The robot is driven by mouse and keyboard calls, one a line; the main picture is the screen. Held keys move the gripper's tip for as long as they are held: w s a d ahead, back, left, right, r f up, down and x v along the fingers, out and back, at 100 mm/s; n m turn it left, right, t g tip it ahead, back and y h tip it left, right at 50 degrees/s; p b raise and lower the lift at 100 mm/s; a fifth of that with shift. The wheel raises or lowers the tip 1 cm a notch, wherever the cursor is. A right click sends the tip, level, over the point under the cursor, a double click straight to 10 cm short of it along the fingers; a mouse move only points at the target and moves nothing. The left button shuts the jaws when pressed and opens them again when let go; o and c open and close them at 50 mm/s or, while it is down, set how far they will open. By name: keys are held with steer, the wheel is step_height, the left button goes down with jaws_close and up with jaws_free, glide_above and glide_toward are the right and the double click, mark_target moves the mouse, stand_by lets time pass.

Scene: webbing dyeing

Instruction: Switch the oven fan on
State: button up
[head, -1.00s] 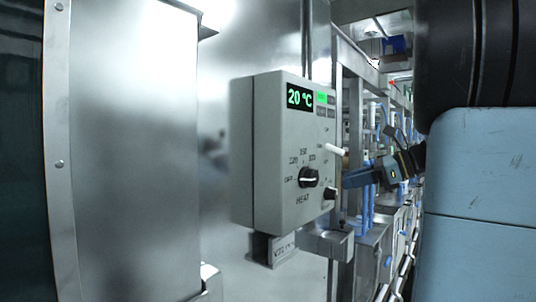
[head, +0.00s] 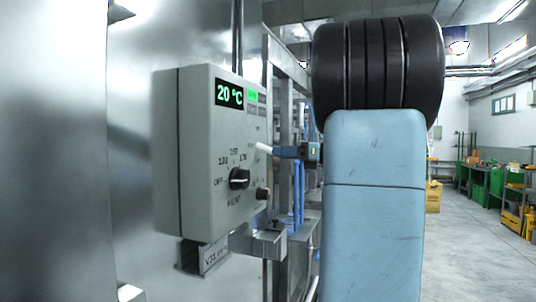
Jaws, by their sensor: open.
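The grey control box (head: 196,150) is mounted on the metal oven wall. Its green display reads 20 °C. A black heat knob (head: 239,179) sits below the display, with its white mark roughly sideways. A white-tipped lever (head: 263,148) sticks out at the right of the panel, beside a small label too blurred to read surely. My gripper (head: 284,152), blue and dark, is open at the lever's right end. I cannot tell whether it touches the lever or has it between the fingers. My arm hides part of the space behind.
A small black knob (head: 262,194) sits low at the panel's right edge. A metal bracket (head: 259,243) and blue hoses (head: 298,190) are just right of the box.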

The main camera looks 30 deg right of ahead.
mark_target(268, 152)
steer(key=shift+x, duration=2.55)
jaws_close()
